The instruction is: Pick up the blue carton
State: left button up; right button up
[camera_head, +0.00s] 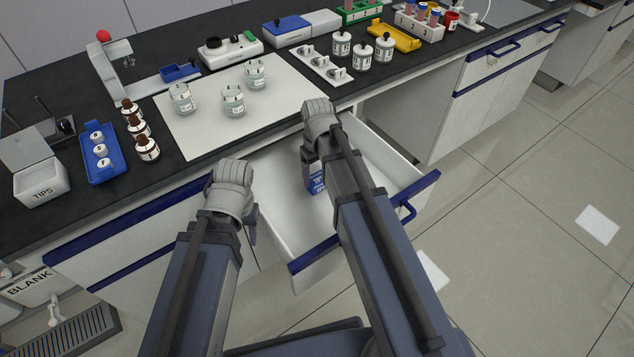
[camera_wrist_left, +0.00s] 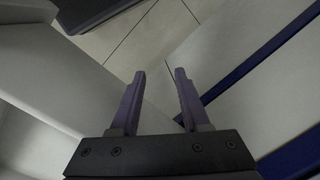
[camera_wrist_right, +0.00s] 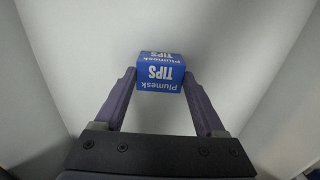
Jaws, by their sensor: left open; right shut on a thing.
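The blue carton (camera_wrist_right: 161,72) with white "Plumesk TIPS" print is between the fingers of my right gripper (camera_wrist_right: 160,88) in the right wrist view. The fingers are shut on its two sides. In the head view the carton (camera_head: 317,182) shows partly below my right gripper (camera_head: 312,160), inside the open white drawer (camera_head: 385,160); my arm hides the rest. I cannot tell whether the carton touches the drawer floor. My left gripper (camera_wrist_left: 160,90) is open and empty, beside the drawer's left side, with floor visible between its fingers.
Above the drawer is a black bench top (camera_head: 205,148) with a white mat (camera_head: 200,125) holding three glass jars. A blue tray (camera_head: 103,172), brown bottles (camera_head: 147,149) and a tips box (camera_head: 40,183) stand at the left. The floor (camera_head: 520,190) at the right is clear.

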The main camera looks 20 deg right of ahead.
aim_at(317, 178)
jog(key=c, duration=0.6)
jog(key=shift+r, duration=0.1)
notch_tip(317, 178, up, 10)
jog(key=p, duration=1)
